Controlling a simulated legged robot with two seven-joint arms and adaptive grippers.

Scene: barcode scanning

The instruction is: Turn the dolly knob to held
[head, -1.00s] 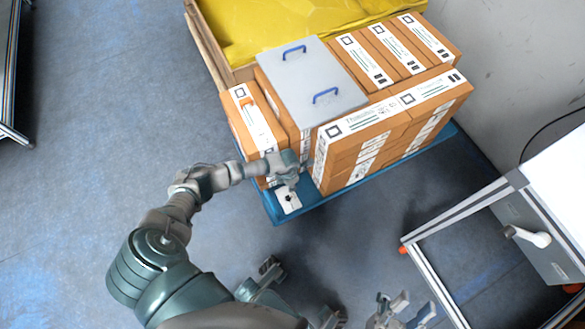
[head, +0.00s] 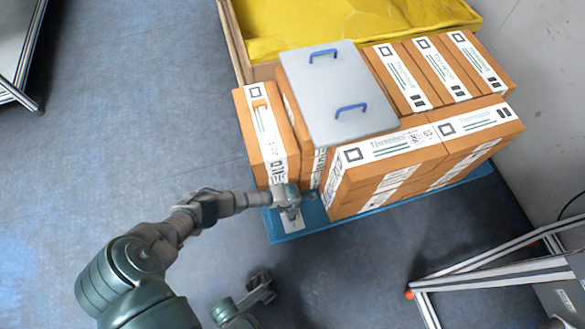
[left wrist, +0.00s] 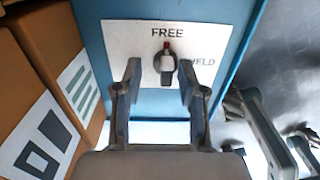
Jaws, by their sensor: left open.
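The dolly knob (left wrist: 165,62) is a small dark and light knob on a white plate (left wrist: 140,35) fixed to the blue dolly (head: 345,214). Its red mark points up at the word FREE. The word HELD is to its right, partly hidden by a finger. My left gripper (left wrist: 160,80) is open, with one finger on each side of the knob in the left wrist view; I cannot tell whether they touch it. In the head view my left gripper (head: 290,208) is over the plate at the dolly's front left corner and hides the knob.
Orange boxes (head: 390,170) stand on the dolly, and a grey lid with blue handles (head: 335,90) lies on top. One box (left wrist: 45,60) is close to the left of my gripper. A yellow-lined crate (head: 360,25) is behind. A metal frame (head: 490,275) stands at the right.

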